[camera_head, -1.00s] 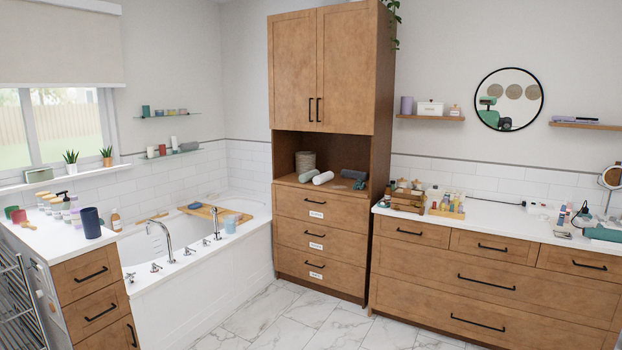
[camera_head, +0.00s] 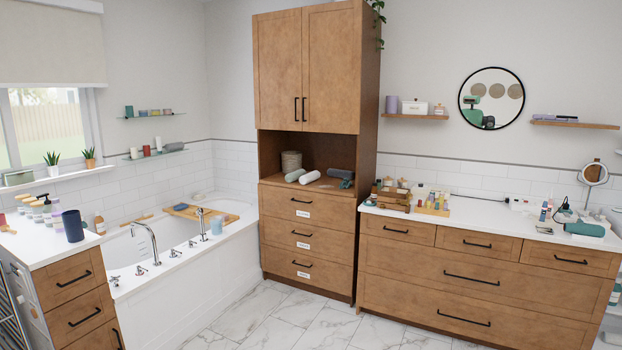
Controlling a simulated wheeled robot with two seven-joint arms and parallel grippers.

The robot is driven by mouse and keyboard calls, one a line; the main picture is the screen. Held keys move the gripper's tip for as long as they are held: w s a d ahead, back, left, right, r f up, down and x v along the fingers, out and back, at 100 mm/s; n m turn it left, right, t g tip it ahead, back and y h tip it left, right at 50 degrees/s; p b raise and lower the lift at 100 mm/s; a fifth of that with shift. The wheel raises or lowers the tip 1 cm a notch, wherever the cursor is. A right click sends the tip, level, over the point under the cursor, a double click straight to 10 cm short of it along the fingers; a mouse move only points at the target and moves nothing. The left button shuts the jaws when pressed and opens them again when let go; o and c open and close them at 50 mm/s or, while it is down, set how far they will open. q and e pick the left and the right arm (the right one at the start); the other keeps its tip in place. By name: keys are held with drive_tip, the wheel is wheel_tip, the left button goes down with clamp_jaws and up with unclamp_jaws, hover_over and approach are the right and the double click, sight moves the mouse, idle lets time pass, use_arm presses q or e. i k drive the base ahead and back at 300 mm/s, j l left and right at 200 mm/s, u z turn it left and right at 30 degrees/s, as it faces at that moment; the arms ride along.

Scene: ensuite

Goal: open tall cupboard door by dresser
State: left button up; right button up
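The tall wooden cupboard (camera_head: 310,160) stands against the back wall in the head view, between the bathtub and the dresser. Its upper part has two doors, a left door (camera_head: 278,75) and a right door (camera_head: 331,70), both shut. Each has a black vertical bar handle near the middle seam, the left handle (camera_head: 296,108) and the right handle (camera_head: 304,109). Below them are an open niche and three labelled drawers, all shut. The wooden dresser (camera_head: 480,275) is to the right of the cupboard. Neither of my grippers shows in the view.
A white bathtub (camera_head: 185,290) with taps is left of the cupboard. A wooden counter unit (camera_head: 75,290) stands at the front left. Marble floor (camera_head: 270,318) in front of the cupboard is clear. Rolled towels (camera_head: 309,177) lie in the niche. A plant (camera_head: 378,18) hangs at the cupboard's top right.

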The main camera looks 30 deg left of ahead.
sight(332, 32)
drive_tip(key=i+j, duration=0.85)
drive_tip(key=j, duration=0.15)
